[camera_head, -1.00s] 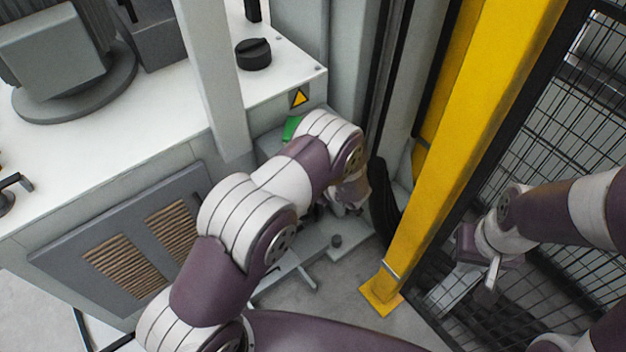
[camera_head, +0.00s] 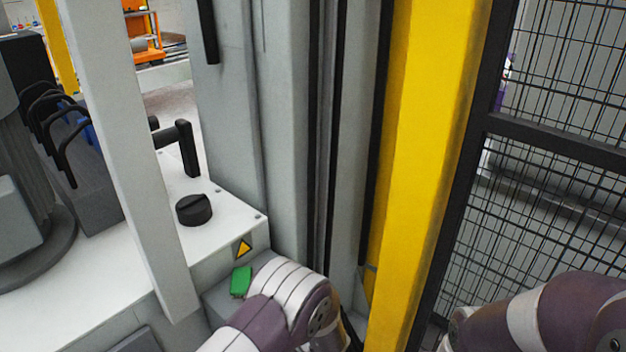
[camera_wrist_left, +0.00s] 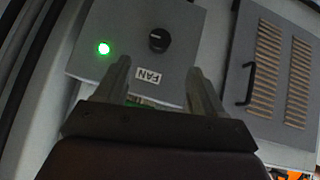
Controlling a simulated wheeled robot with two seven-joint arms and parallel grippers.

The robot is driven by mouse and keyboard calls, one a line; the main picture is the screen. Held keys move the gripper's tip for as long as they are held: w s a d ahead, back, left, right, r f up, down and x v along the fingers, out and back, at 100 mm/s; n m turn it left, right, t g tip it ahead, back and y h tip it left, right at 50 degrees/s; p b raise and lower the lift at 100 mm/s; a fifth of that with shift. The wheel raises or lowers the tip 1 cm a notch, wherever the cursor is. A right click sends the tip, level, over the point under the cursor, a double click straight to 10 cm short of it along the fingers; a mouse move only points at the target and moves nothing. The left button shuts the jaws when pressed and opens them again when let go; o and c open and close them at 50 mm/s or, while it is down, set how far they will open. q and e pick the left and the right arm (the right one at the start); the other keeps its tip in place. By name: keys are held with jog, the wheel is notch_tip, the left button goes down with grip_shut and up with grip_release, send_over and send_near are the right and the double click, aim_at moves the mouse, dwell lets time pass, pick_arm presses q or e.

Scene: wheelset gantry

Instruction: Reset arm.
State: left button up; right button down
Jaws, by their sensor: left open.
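My left gripper (camera_wrist_left: 160,84) is open and empty in the left wrist view, its two fingers apart. It points at a grey box marked FAN (camera_wrist_left: 180,22), which carries a black knob (camera_wrist_left: 159,40) and a lit green lamp (camera_wrist_left: 104,48). I cannot tell whether the fingers touch the box. A little green shows between the fingers. In the head view my left arm comes in at the bottom middle, and its gripper is out of frame. My right arm shows at the bottom right, with its gripper out of view.
A white machine top (camera_head: 229,218) with a black knob (camera_head: 194,209) lies at the left. A green piece (camera_head: 241,282) sits below its warning sign (camera_head: 243,248). A yellow post (camera_head: 425,140) and black mesh fence (camera_head: 560,215) stand at the right. A vented panel (camera_wrist_left: 282,75) is beside the FAN box.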

pick_arm(q)
jog(key=s+d+r+m+g+h, duration=0.2)
jog(key=s+d+m+g+h, duration=0.1)
jog(key=s+d+m+h, duration=0.35)
jog(key=s+a+r+m+g, duration=0.3)
jog(key=s+a+r+m, duration=0.3)
jog(key=s+a+r, duration=0.7)
notch_tip(320, 180, up, 16)
jog(key=a+t+p, duration=0.1)
jog(key=a+p, duration=0.1)
jog(key=p, duration=1.2)
jog(key=shift+s+r+n, duration=0.25)
jog(key=shift+n, duration=0.2)
